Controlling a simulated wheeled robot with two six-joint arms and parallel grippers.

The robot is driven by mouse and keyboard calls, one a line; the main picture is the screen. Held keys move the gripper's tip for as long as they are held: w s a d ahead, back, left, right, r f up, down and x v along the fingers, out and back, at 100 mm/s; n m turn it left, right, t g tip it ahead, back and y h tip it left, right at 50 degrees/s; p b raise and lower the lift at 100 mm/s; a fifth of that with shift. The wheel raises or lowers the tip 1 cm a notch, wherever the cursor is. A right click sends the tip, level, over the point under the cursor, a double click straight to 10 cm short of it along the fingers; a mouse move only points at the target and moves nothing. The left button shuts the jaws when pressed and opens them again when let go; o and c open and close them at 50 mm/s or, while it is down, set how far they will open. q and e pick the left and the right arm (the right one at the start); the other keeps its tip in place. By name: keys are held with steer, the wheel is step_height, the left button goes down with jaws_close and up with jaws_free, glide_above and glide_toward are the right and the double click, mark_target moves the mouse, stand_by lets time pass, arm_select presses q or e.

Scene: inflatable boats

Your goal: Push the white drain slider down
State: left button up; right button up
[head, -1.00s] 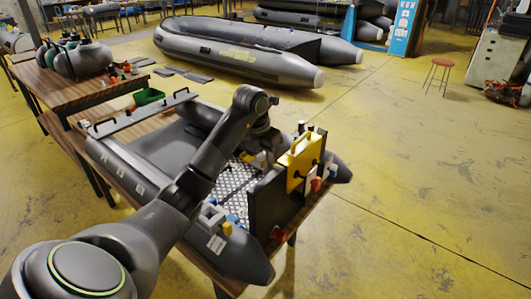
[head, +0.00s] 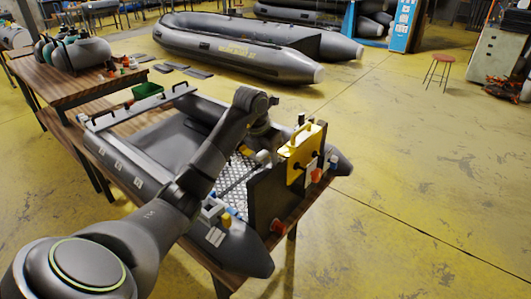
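A small white plate, which looks like the drain slider (head: 311,171), sits on the outer face of the dark transom (head: 268,200) of the grey inflatable boat. It is beside a red knob (head: 316,175) and the yellow plate with a handle (head: 301,153). My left arm reaches over the boat from the lower left. My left gripper (head: 262,150) points down on the inner side of the transom, left of the yellow plate and apart from the slider. Its fingertips are small and partly hidden, so their opening is unclear. My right gripper is out of view.
The boat (head: 246,250) lies on a wooden table (head: 318,205). A grey block (head: 213,210) sits on its near tube. A side table (head: 75,85) with dark rounded items and a green bin (head: 147,90) stand behind. The yellow floor at right is open.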

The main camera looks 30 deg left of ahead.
arm_select(q)
steer(key=shift+r+p, duration=2.25)
steer(key=shift+r, duration=1.35)
